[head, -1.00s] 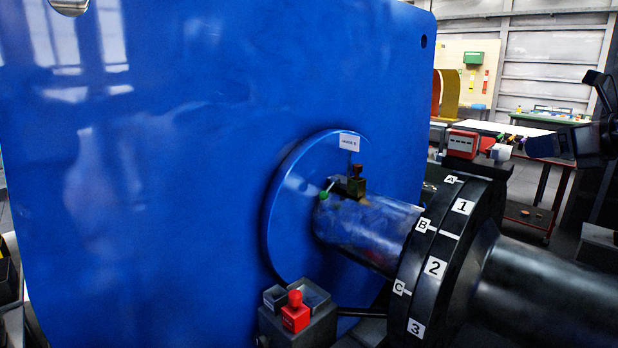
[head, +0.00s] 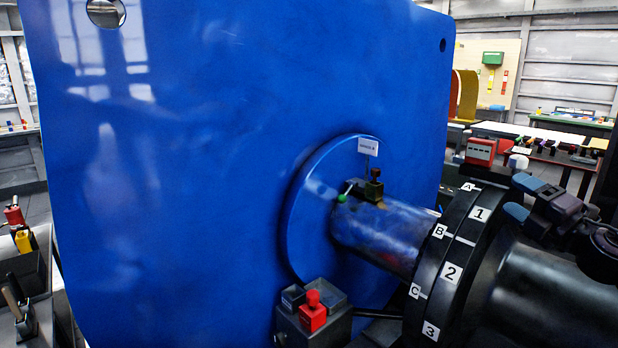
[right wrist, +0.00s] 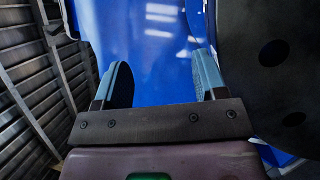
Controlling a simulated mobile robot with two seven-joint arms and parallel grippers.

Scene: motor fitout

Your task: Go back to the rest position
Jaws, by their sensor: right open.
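My right gripper (head: 517,197) is at the right of the head view, beside the upper part of the black coupling flange (head: 455,270) marked A, B, C and 1, 2, 3. Its two blue fingers are apart with nothing between them. In the right wrist view the same gripper (right wrist: 163,82) shows its fingers spread in front of a blue surface, with a dark round part close at the right. My left gripper is not in view.
A large blue motor housing (head: 200,150) fills the middle, with a metal shaft (head: 385,230) running to the flange. A red counter-like box (head: 480,150) sits above the flange. A grey box with a red knob (head: 313,312) stands below the shaft. Benches with parts stand behind.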

